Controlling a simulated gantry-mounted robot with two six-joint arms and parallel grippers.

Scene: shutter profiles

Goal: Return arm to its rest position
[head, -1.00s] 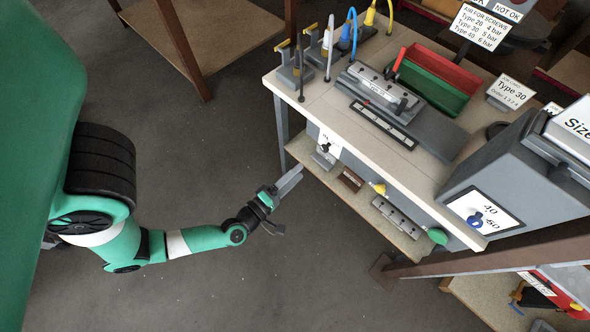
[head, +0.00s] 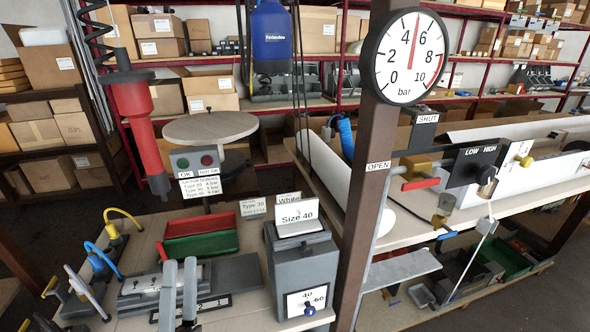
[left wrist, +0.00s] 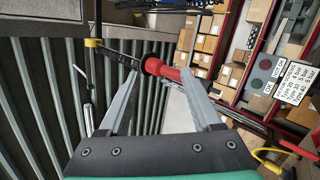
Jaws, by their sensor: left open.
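My left gripper (head: 179,268) shows at the bottom of the head view as two upright grey fingers, standing apart with nothing between them. They overlap the view of the workbench (head: 240,210). In the left wrist view the same gripper (left wrist: 158,75) has its two fingers spread wide. A red cylindrical tool (left wrist: 165,71) shows beyond the fingertips, not held. The rest of my left arm is outside the head view. My right gripper is in neither view.
A red hanging tool (head: 138,105) on a coiled hose is above the bench.

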